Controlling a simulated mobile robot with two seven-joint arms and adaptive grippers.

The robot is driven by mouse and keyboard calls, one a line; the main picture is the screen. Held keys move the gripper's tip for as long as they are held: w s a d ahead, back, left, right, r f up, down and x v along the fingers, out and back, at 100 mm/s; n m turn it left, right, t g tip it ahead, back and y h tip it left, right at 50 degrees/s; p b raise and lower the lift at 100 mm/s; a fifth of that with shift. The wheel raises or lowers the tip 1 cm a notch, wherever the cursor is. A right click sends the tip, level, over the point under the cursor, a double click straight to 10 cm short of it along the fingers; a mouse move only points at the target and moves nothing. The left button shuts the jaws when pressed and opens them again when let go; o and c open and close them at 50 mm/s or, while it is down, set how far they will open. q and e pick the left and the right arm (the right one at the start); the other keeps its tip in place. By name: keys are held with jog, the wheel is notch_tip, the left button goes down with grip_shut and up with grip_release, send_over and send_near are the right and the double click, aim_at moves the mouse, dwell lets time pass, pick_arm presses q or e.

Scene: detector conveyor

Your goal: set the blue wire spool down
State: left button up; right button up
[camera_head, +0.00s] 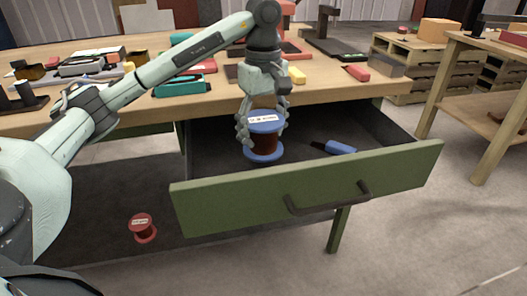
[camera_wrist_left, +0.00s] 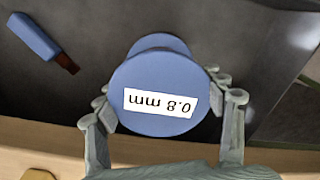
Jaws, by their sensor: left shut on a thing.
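The blue wire spool (camera_head: 264,152) has blue flanges, a dark reddish winding and a white label. It is upright inside the open green drawer (camera_head: 310,190). My left gripper (camera_head: 262,131) comes down from above and is shut on the spool, with fingers on both sides of it. In the left wrist view, the spool's top (camera_wrist_left: 160,95) carries the label "0.8 mm", upside down, between the fingers (camera_wrist_left: 160,112). I cannot tell whether the spool's lower flange touches the drawer floor. My right gripper is not in view.
A blue-handled tool (camera_head: 338,148) lies in the drawer right of the spool, also in the left wrist view (camera_wrist_left: 38,38). A red spool (camera_head: 142,228) stands below, left of the drawer. The workbench (camera_head: 215,104) above holds several tools. The drawer's right side has free room.

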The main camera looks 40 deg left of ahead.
aim_at(263, 148)
pick_arm(q)
jog(key=shift+f, duration=1.9)
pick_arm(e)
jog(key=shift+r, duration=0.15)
pick_arm(q)
jog(key=shift+f, duration=0.15)
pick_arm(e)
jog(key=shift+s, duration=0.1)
pick_arm(q)
jog(key=o, duration=1.2)
jog(key=shift+f, duration=0.1)
jog(key=shift+o, duration=1.3)
jog(key=o, duration=0.3)
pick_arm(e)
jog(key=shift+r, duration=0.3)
